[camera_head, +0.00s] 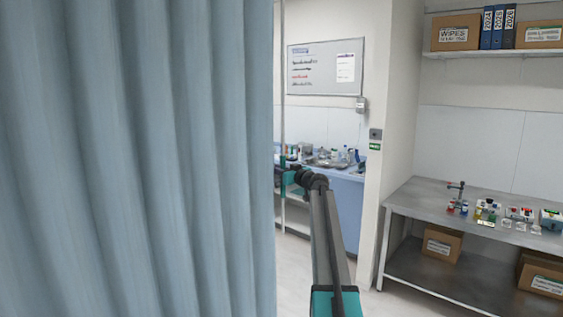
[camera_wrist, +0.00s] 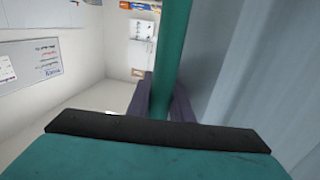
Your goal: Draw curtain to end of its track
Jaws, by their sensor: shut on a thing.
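The blue-grey curtain (camera_head: 130,150) hangs in folds across the left half of the head view. It also fills the right side of the wrist view (camera_wrist: 270,70). A thin upright wand (camera_head: 282,90) hangs along its right edge, with a teal length (camera_wrist: 173,55) showing in the wrist view. My gripper (camera_head: 285,180) is at the curtain's right edge, shut on the wand's teal part. Its dark fingers (camera_wrist: 165,105) lie on both sides of that part in the wrist view. The track and the curtain's top are out of view.
A steel bench (camera_head: 410,195) with lab items and boxes stands at the right. A blue-fronted counter (camera_head: 345,190) with a tray is behind my arm, below a whiteboard (camera_head: 325,67). A wall corner (camera_head: 385,130) stands between them. Open floor (camera_head: 375,300) shows at lower right.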

